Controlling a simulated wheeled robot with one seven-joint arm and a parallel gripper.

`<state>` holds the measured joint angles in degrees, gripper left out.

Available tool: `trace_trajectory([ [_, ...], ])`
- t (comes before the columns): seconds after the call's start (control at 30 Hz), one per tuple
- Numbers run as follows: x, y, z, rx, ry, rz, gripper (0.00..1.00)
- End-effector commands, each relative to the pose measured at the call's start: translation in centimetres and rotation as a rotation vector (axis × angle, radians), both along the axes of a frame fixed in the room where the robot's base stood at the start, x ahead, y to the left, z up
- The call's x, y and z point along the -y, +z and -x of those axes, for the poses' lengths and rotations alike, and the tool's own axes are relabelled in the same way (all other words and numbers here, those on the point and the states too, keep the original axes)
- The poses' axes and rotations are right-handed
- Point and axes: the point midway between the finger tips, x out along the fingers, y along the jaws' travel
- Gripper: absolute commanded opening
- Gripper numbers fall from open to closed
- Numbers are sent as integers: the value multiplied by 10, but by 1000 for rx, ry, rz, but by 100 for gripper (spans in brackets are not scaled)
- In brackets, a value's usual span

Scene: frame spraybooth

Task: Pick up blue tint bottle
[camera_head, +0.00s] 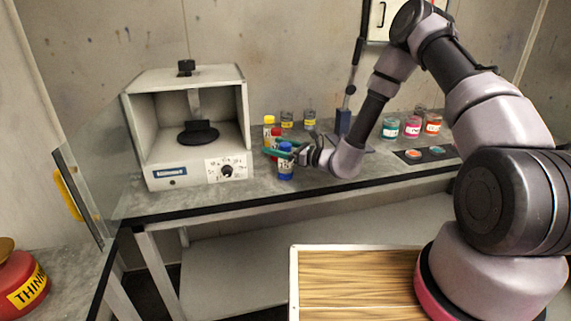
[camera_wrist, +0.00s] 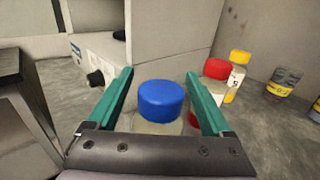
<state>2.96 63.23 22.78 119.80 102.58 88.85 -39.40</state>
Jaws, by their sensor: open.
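The blue tint bottle (camera_head: 286,165) stands upright on the grey bench, near its front edge and to the right of the white booth box. In the wrist view its blue cap (camera_wrist: 161,100) lies between the two green fingers of my gripper (camera_wrist: 162,95). The fingers are open, one on each side of the bottle, with a gap visible beside the cap. The lower part of the bottle is hidden behind my gripper's palm. In the head view my gripper (camera_head: 277,150) reaches in from the right at the bottle's cap height.
A red-capped bottle (camera_wrist: 215,80) stands close beyond the right finger, with a yellow-capped bottle (camera_wrist: 236,72) behind it. The white booth box (camera_head: 190,130) stands left. Several jars, including a pink one (camera_head: 412,126), stand right. A red thinner can (camera_head: 20,283) is at lower left.

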Motion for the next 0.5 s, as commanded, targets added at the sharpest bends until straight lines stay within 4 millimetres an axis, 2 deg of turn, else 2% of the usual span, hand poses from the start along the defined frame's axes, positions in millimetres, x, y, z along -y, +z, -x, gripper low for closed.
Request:
trace_trajectory([
  [0.03,0,0,0,0,0,0,76],
  [0.23,0,0,0,0,0,0,0],
  [0.5,1,0,0,1,0,0,0],
])
